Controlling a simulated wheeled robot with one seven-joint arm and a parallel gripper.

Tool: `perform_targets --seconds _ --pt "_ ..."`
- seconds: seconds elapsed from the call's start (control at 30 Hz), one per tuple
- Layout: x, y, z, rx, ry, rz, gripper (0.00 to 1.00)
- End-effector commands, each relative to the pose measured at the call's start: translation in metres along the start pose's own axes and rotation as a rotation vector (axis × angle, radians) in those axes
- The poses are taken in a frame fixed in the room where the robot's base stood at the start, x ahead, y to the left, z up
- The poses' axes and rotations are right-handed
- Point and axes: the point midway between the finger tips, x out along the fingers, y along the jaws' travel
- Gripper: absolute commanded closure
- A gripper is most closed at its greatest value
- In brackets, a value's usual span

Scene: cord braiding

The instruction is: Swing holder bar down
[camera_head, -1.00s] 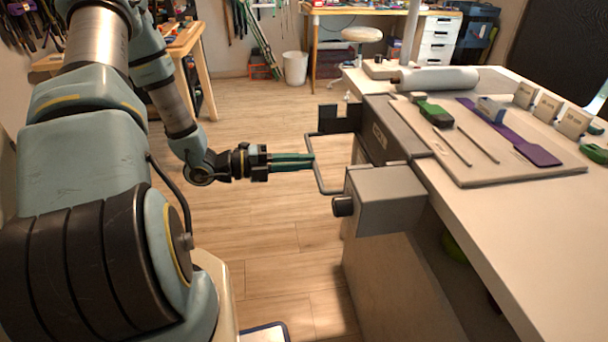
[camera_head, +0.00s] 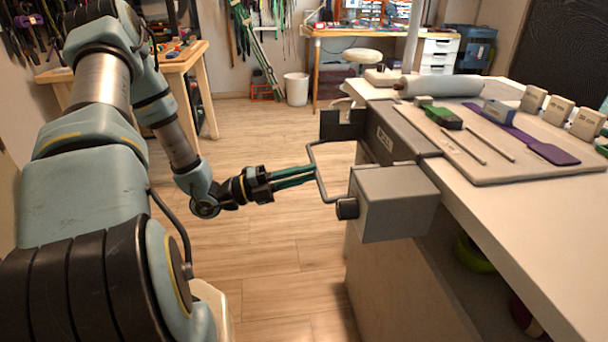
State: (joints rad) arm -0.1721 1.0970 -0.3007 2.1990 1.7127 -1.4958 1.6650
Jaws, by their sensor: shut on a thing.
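The holder bar (camera_head: 318,178) is a thin grey U-shaped rod. It sticks out to the left from a grey holder on the table's edge, between the holder's box-shaped near end (camera_head: 395,203) and its notched far bracket (camera_head: 342,125). My gripper (camera_head: 312,172) reaches in from the left, and its green fingers are shut on the long outer side of the bar. The fingers slope slightly upward toward the bar. The exact contact at the fingertips is small in this view. A dark knob (camera_head: 347,209) sits on the near box, just below the bar's near end.
The table (camera_head: 530,225) carries a board (camera_head: 485,165) with a green-handled tool, thin rods, a purple strip and several small blocks. A grey roll (camera_head: 440,83) lies behind. The floor (camera_head: 275,245) below the bar is clear.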

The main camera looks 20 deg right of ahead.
Motion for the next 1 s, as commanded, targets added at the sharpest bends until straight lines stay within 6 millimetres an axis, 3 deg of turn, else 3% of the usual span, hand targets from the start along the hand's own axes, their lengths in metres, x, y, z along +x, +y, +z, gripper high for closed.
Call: perform_targets --seconds 0.03,0.07,0.3,0.67,1.0 --pt "0.001 0.001 0.001 0.001 -0.001 0.002 1.00" --pt "0.001 0.001 0.001 0.000 -0.001 0.002 0.81" --pt "0.000 0.001 0.000 0.000 -0.001 0.002 0.55" --pt "-0.008 0.001 0.001 0.000 -0.003 0.003 0.55" --pt "-0.070 0.002 0.001 0.001 -0.003 0.003 0.55"
